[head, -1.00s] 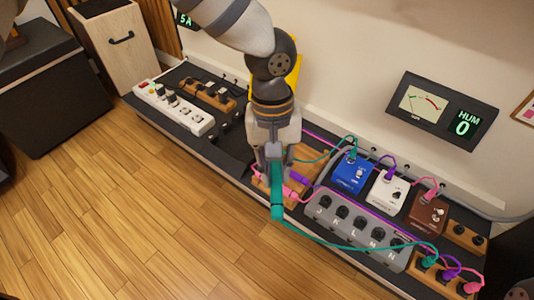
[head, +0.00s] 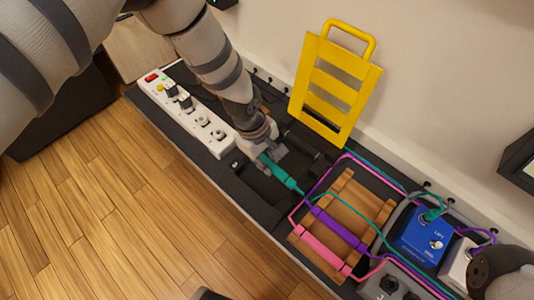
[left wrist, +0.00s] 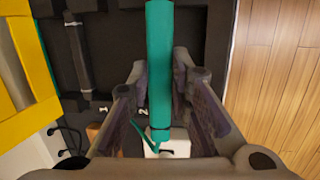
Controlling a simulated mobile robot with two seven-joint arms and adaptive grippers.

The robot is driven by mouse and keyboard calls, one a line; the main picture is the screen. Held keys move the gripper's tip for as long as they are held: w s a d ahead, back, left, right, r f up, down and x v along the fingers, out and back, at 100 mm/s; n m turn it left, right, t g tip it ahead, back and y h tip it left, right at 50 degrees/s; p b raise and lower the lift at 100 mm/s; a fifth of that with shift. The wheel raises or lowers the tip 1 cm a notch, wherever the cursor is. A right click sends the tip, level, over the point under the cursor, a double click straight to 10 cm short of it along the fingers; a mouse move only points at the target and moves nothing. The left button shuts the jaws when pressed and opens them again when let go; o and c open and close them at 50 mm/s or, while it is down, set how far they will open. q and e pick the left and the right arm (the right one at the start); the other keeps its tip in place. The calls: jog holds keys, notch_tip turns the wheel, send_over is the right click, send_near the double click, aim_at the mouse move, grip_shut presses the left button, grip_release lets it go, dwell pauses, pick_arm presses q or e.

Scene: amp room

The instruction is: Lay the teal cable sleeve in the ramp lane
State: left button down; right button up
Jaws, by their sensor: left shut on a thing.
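The teal cable sleeve (head: 284,174) is held in my left gripper (head: 268,152), just left of the wooden ramp (head: 352,196). Its right end points toward the ramp, and a thin teal cable runs from it across the ramp. In the left wrist view the sleeve (left wrist: 160,70) lies lengthwise between the two fingers, above the dark board. A purple sleeve (head: 338,228) and a pink sleeve (head: 325,250) lie across the front part of the ramp. I cannot tell the sleeve's exact height.
A white power strip (head: 188,115) lies left of my gripper. A yellow slatted frame (head: 335,85) stands at the wall behind. A blue pedal (head: 424,240) and a white pedal (head: 457,262) stand right of the ramp. Cables cross the ramp's back edge.

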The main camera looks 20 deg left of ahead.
pick_arm(q)
jog(key=shift+w+a+f, duration=0.45)
jog(key=shift+w, duration=0.05)
jog(key=shift+s+d+f+b, duration=0.1)
jog(key=shift+f+b, duration=0.3)
jog(key=shift+f, duration=0.05)
jog(key=shift+a+b+x, duration=0.2)
jog(key=shift+b+x, duration=0.6)
jog(key=shift+x, duration=0.35)
jog(key=shift+a+b+x, duration=0.25)
jog(key=shift+b+x, duration=0.5)
jog(key=shift+x, duration=0.35)
jog(key=shift+s+a+b+x, duration=0.15)
jog(key=shift+b+x, duration=0.3)
jog(key=shift+x, duration=0.5)
jog(key=shift+s+a+b+x, duration=0.15)
jog(key=shift+b+x, duration=0.25)
jog(key=shift+x, duration=0.55)
jog(key=shift+a+f, duration=0.1)
pick_arm(e)
jog(key=shift+g, duration=0.6)
jog(key=f, duration=0.2)
jog(key=s+f, duration=0.1)
jog(key=f, duration=0.1)
jog(key=shift+a, duration=0.15)
pick_arm(q)
jog(key=c, duration=1.4)
grip_release()
